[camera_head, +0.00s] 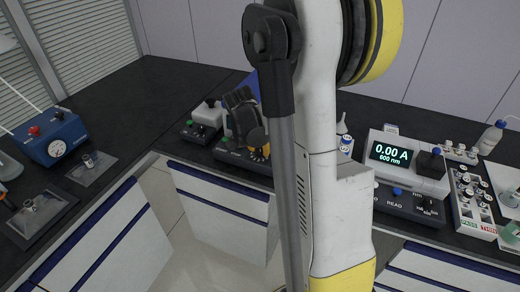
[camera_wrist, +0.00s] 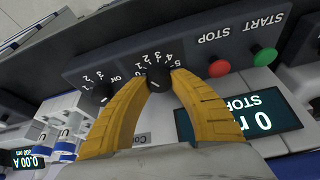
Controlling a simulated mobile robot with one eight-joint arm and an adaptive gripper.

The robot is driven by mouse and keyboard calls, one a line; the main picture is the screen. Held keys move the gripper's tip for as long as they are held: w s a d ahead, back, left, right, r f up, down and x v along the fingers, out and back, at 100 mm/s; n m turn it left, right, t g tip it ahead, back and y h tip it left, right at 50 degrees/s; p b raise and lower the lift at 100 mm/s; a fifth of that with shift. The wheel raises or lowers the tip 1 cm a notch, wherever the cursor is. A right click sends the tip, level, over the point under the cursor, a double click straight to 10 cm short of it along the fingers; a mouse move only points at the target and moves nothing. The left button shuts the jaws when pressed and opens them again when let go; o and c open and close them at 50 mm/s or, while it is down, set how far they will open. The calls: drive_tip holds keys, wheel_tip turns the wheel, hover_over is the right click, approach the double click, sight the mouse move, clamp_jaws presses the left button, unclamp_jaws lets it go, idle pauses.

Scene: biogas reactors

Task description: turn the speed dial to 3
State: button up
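The speed dial (camera_wrist: 158,80) is a black knob on a dark sloped panel, with white numbers up to 5 around it, upside down in the wrist view. My gripper (camera_wrist: 160,80) has its yellow fingertips on both sides of the knob, with little or no gap visible. A small light mark shows on the knob, but I cannot tell which number it points to. The display (camera_wrist: 250,115) beside it reads 0 and STOP. In the head view my gripper (camera_head: 257,145) is down at the dark device behind my arm, and the dial is hidden.
A second black knob (camera_wrist: 97,93) marked ON sits left of the dial. A red STOP button (camera_wrist: 218,68) and green START button (camera_wrist: 264,56) are to the right. The photometer (camera_head: 400,160) reads 0.00 A. A blue box (camera_head: 50,137) stands on the left bench.

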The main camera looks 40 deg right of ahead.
clamp_jaws()
drive_tip(key=shift+m+g, duration=0.6)
drive_tip(key=shift+m, duration=0.9)
drive_tip(key=o, duration=0.8)
unclamp_jaws()
drive_tip(key=shift+r, duration=0.15)
drive_tip(key=v, duration=1.1)
drive_tip(key=shift+a+r, duration=0.3)
drive_tip(key=shift+a, duration=0.05)
